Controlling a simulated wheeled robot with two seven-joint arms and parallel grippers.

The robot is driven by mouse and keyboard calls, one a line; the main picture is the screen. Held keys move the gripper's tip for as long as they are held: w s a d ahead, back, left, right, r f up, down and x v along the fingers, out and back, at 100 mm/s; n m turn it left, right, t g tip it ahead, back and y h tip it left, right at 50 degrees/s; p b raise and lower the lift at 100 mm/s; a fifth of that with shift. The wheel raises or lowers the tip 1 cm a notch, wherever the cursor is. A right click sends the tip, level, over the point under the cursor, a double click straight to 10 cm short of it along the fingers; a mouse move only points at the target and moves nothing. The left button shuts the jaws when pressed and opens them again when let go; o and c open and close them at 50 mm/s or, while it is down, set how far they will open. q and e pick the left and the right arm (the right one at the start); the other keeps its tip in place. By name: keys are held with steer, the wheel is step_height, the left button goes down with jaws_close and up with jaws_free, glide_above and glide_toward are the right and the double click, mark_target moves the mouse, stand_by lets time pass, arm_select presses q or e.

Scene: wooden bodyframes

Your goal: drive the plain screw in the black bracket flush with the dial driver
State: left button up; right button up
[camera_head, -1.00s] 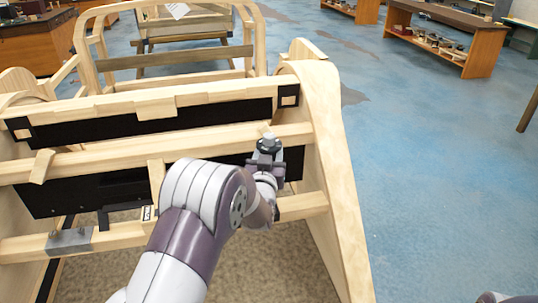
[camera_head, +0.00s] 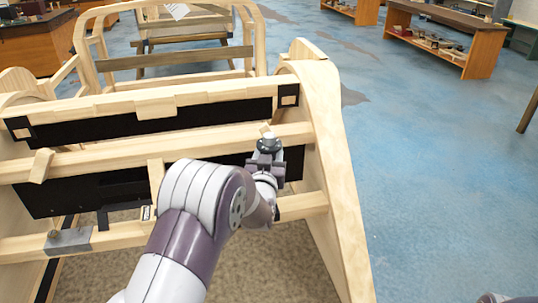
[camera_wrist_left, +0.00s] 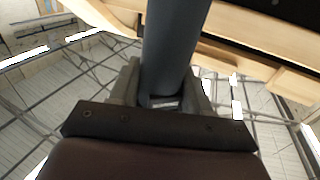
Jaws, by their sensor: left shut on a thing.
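My left gripper (camera_head: 266,163) is shut on a dark grey cylindrical tool, which I take for the dial driver (camera_head: 268,144). The driver's round dark top shows above the jaws, and its shaft fills the upper middle of the left wrist view (camera_wrist_left: 175,45). The gripper is at the right end of the wooden frame, in front of a black panel (camera_head: 293,163). I cannot tell which black part is the bracket. The plain screw cannot be made out, and the driver's working end is not visible. My right gripper is out of view.
Wooden rails cross the frame, and its curved right side (camera_head: 335,190) stands close to my gripper. A grey metal plate (camera_head: 69,240) with a small knob sits on the lower rail at left. Open blue floor (camera_head: 430,180) lies to the right, with a shelf bench (camera_head: 440,40) beyond.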

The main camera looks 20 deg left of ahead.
arm_select(q)
steer(key=shift+f+b, duration=0.4)
steer(key=shift+b, duration=0.75)
stand_by(2.9)
steer(key=shift+f+b, duration=0.25)
steer(key=shift+b, duration=0.8)
stand_by(2.9)
